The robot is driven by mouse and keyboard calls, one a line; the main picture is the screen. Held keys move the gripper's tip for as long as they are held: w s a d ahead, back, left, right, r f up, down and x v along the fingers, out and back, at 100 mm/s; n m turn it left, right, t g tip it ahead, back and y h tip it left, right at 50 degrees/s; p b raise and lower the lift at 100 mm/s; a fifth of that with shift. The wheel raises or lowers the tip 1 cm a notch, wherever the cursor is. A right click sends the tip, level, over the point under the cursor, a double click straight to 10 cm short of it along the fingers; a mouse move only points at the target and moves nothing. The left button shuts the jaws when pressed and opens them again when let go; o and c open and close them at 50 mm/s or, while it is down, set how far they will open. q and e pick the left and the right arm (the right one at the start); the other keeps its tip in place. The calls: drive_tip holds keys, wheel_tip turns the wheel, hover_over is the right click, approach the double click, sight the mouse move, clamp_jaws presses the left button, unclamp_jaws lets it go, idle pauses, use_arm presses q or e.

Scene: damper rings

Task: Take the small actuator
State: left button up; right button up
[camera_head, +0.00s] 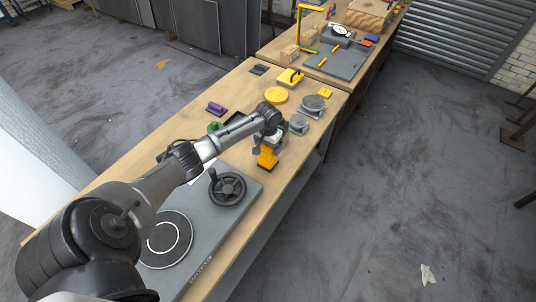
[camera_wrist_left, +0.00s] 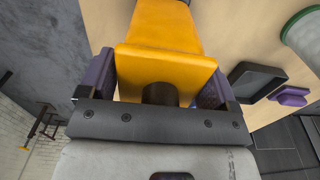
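The small actuator, which I take to be the orange-yellow block with a flange, stands near the table's right edge in the head view (camera_head: 267,158). It fills the upper middle of the left wrist view (camera_wrist_left: 165,25). My left gripper (camera_head: 268,138) is at the block's upper end, and its arm hides part of the table. In the left wrist view its purple finger pads (camera_wrist_left: 157,85) lie on both sides of the flange, very close to it. I cannot tell if they press on it. My right gripper is not in view.
A grey plate (camera_head: 222,227) with a black handwheel (camera_head: 228,187) lies nearer on the table (camera_head: 240,85). Grey round parts (camera_head: 314,105), a yellow disc (camera_head: 276,95) and a purple part (camera_head: 215,108) lie beyond the gripper. Open floor (camera_head: 410,190) lies to the right.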

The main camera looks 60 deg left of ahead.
use_arm(q)
drive_tip(key=c, duration=1.5)
drive_tip(key=shift+r, duration=0.1)
